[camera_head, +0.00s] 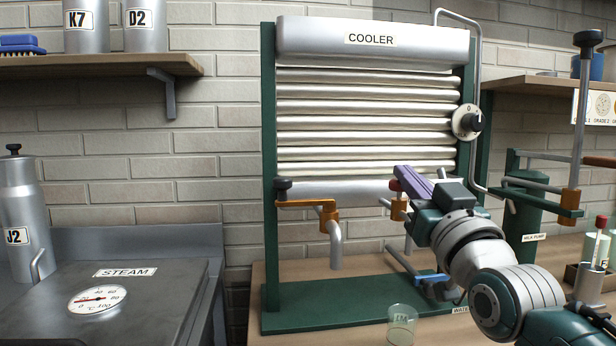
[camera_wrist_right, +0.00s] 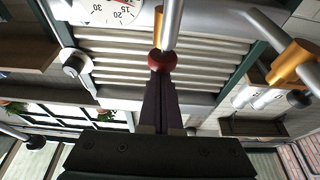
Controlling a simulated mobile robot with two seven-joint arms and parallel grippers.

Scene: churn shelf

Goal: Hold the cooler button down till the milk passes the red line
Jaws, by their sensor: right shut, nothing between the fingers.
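The cooler (camera_head: 365,190) is a green frame with stacked pale ribbed tubes under a header marked COOLER. A small red knob (camera_head: 395,185) sits above an orange fitting (camera_head: 400,207) at its lower right. My right gripper (camera_head: 403,173) is shut and empty, its purple fingertips at the knob. In the wrist view, the red knob (camera_wrist_right: 162,60) is right at the tips of the closed fingers (camera_wrist_right: 160,95); whether they touch or press it I cannot tell. A small glass (camera_head: 402,324) stands below the cooler. I see no red line or clear milk level. My left gripper is out of view.
An orange valve with a spout (camera_head: 334,242) is at the cooler's lower left, and a round dial (camera_head: 466,122) is on its right side. A steam tank (camera_head: 110,300) stands at left. The milk pump (camera_head: 530,222) and a beaker holder (camera_head: 588,278) are at right.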

